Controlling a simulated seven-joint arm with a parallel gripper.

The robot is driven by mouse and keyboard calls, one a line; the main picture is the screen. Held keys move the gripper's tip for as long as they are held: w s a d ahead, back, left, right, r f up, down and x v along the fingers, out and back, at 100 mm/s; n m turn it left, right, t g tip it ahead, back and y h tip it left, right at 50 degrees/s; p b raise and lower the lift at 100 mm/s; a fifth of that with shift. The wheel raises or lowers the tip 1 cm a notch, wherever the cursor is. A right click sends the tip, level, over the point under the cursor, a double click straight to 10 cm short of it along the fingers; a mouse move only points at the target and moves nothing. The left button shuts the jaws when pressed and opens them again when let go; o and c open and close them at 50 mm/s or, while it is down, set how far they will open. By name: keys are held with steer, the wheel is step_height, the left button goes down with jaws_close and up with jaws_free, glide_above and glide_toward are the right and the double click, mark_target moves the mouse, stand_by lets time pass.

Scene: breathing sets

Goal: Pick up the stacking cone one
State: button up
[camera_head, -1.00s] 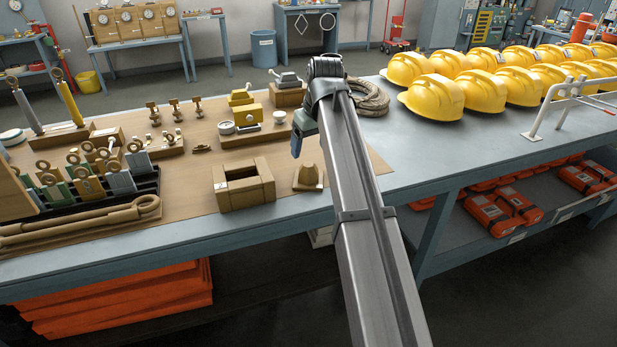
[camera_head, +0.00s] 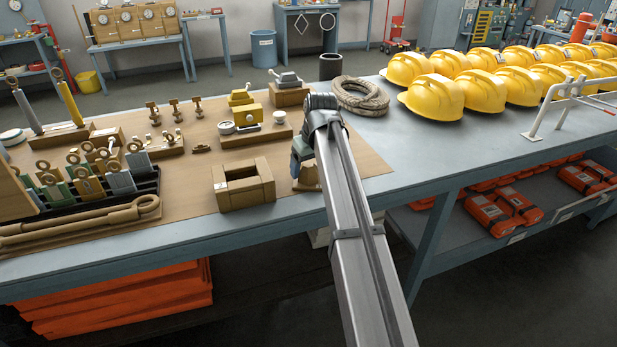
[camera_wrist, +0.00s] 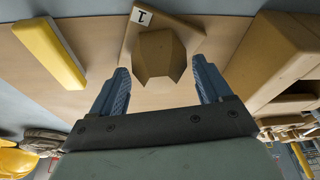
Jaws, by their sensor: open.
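The stacking cone one is a tan faceted cone (camera_wrist: 160,58) on a tan base with a white label reading 1. It stands near the front right of the brown board. In the wrist view it lies between the two blue fingers of my gripper (camera_wrist: 160,80), with gaps on both sides. The fingers are open and hold nothing. In the head view my gripper (camera_head: 299,162) is directly over the cone and hides most of it; only part of its base (camera_head: 308,186) shows.
A tan open block frame (camera_head: 243,200) stands just left of the cone; it is close on the right in the wrist view (camera_wrist: 275,50). A yellow bar (camera_wrist: 48,54) lies on the other side. A rope coil (camera_head: 362,97) and yellow helmets (camera_head: 434,97) are farther back right.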

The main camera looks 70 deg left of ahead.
steer(key=shift+c, duration=0.2)
jaws_close()
stand_by(0.4)
